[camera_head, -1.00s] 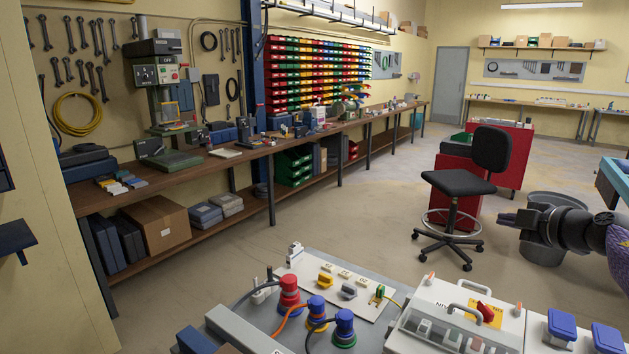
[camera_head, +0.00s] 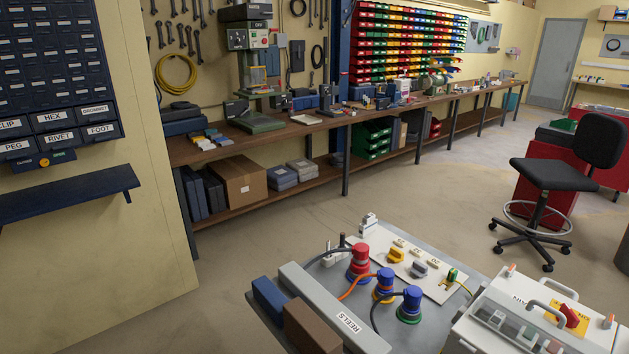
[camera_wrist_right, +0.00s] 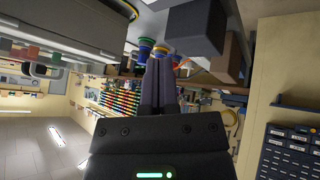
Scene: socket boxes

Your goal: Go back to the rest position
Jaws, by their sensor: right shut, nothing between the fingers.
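My right gripper (camera_wrist_right: 160,62) shows in the right wrist view with its dark fingers together and nothing between them. That view is turned upside down. My left gripper is not in view, and neither arm shows in the head view. In the head view a grey socket box (camera_head: 436,333) stands at the bottom. A red plug (camera_head: 359,262) and two blue plugs (camera_head: 385,284) with cables stand upright on it. Beside it is a white box with a clear cover (camera_head: 519,330), cut off by the frame edge.
A long workbench (camera_head: 312,130) runs along the back wall. A black stool (camera_head: 545,180) stands at the right. A dark blue drawer cabinet (camera_head: 60,90) and a shelf (camera_head: 70,205) hang at the left. The floor between (camera_head: 420,200) is open.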

